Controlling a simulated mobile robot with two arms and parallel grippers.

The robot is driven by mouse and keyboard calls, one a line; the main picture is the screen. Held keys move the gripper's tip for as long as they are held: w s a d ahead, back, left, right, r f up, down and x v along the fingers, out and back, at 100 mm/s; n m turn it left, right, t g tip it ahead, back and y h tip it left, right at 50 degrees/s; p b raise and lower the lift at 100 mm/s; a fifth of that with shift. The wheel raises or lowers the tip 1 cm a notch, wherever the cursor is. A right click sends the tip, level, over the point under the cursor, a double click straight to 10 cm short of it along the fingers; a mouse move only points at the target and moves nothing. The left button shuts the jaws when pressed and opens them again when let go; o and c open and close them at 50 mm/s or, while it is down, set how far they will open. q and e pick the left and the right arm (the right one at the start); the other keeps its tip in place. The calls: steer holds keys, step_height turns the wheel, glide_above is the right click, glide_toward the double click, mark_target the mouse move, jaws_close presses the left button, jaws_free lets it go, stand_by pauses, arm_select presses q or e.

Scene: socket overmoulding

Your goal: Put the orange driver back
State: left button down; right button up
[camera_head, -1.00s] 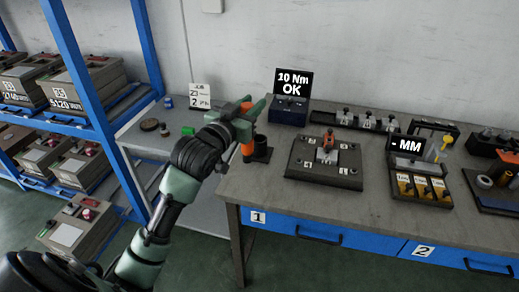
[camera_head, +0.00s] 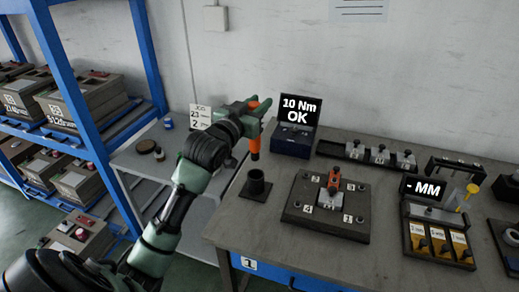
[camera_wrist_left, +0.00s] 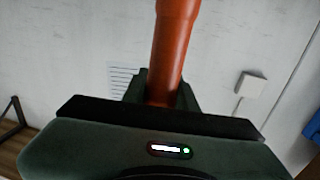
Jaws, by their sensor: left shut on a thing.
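My left gripper (camera_head: 254,107) is shut on the orange driver (camera_head: 255,138) and holds it roughly upright, its lower end pointing down. In the left wrist view the driver's orange body (camera_wrist_left: 173,45) rises between the fingers of the left gripper (camera_wrist_left: 165,92). The dark round holder (camera_head: 256,183) stands on its square base near the left end of the workbench and looks empty. The driver's lower end shows just above the holder's rim in the head view, apart from it; the exact depth between them is hard to tell. My right gripper is not in view.
A torque display (camera_head: 297,120) reading "10 Nm OK" stands to the right of the driver. A dark fixture plate (camera_head: 300,212) with an orange-handled clamp (camera_head: 334,180) lies right of the holder. A gauge stand (camera_head: 433,215) is farther right. A blue shelf rack (camera_head: 70,95) stands left.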

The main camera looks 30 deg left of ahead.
mark_target(259, 144)
arm_select(q)
step_height(259, 144, down, 13)
steer(key=shift+w, duration=0.2)
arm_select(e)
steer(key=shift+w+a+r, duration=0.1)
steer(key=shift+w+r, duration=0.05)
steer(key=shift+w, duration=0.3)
arm_select(q)
steer(key=shift+f, duration=0.2)
steer(key=c, duration=1.1)
jaws_free()
steer(key=shift+f, duration=0.1)
